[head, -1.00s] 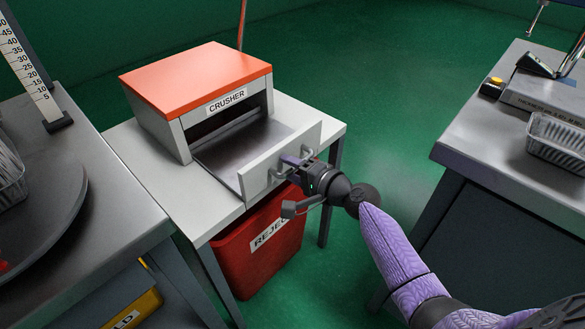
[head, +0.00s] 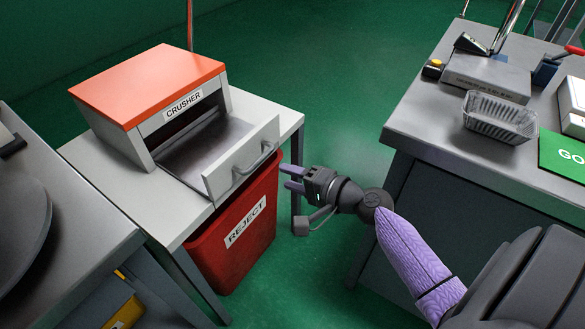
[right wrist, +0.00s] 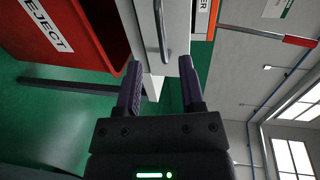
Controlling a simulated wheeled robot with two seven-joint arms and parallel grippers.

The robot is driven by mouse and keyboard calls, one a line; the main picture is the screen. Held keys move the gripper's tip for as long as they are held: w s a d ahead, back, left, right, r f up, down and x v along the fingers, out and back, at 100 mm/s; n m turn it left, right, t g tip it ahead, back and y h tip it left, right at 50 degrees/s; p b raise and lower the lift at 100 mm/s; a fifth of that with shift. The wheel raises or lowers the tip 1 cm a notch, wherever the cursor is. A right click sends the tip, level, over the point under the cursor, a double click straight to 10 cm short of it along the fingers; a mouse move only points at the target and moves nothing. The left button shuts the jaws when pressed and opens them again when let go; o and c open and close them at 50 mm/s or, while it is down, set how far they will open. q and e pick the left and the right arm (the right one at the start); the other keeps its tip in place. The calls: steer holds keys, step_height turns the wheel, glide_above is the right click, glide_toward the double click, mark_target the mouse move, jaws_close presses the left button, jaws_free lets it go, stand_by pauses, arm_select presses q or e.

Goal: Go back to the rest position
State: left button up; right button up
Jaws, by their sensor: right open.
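My right gripper (head: 291,179) is open and empty in the head view. It hangs in the air to the right of the crusher's pulled-out drawer (head: 246,163), apart from its handle (head: 256,160). In the right wrist view the two purple fingers (right wrist: 160,88) stand apart, with the drawer front and handle (right wrist: 163,32) beyond them. The crusher (head: 150,90) has an orange top, and its drawer is open. My left gripper is not in view.
A red REJECT bin (head: 238,240) stands under the crusher's table (head: 95,175). A grey bench (head: 440,125) at the right holds a foil tray (head: 499,118) and a green GO mat (head: 562,155). Another bench (head: 75,235) is at the left. Green floor (head: 330,140) is clear between the tables.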

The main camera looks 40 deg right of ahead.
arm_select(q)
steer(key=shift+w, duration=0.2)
